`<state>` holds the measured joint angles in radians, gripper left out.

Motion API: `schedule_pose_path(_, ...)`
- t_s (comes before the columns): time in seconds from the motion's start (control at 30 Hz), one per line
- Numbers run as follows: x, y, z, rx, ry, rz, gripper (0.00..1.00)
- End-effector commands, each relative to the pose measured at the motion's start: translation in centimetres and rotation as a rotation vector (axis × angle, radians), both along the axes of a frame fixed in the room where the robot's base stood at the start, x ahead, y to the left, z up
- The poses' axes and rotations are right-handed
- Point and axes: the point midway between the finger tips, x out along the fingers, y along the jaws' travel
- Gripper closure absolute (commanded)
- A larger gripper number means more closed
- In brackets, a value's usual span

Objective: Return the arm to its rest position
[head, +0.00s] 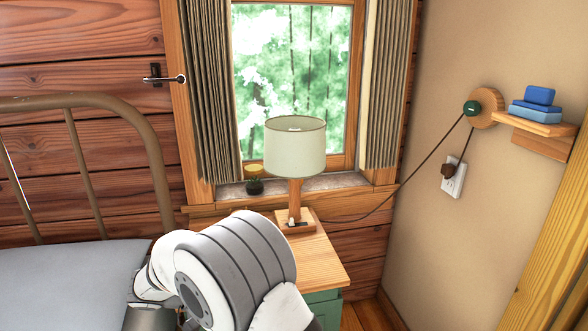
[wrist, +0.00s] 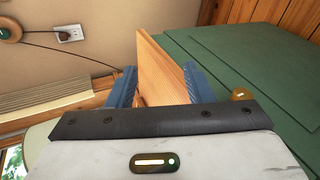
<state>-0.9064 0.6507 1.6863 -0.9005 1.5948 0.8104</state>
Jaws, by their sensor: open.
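My gripper (wrist: 160,85) shows in the wrist view as two blue fingers spread apart, so it is open. A wooden panel (wrist: 165,65), which looks like the nightstand's top, shows between and beyond the fingers. I cannot tell whether they touch it. The green nightstand body (wrist: 260,60) fills the right side, with a round brass knob (wrist: 240,95) near the right finger. In the head view, my white and grey arm rises in front of the nightstand (head: 322,272) and covers part of it. My gripper is hidden there.
A lamp (head: 295,150) stands on the nightstand, its cord running to a wall outlet (head: 454,178). The bed (head: 70,280) is at left. A wall shelf (head: 540,126) holds blue boxes (head: 536,110) at right.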

Motion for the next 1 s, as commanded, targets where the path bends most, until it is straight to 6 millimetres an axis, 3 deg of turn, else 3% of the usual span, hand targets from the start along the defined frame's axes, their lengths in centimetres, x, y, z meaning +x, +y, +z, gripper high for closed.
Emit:
schedule_pose_path(0.03,0.1,-3.0,4.1,0.054,0.043,-0.048,0.53)
schedule_pose_path(0.3,-3.0,-14.7,14.3,0.373,0.228,-0.21,0.53)
schedule_pose_path(0.5,-7.3,-20.9,20.8,0.635,0.258,-0.278,0.53)
schedule_pose_path(0.8,-14.2,-26.2,29.0,0.994,0.133,-0.309,0.53)
schedule_pose_path(1.0,-16.8,-27.4,31.6,1.124,0.017,-0.298,0.53)
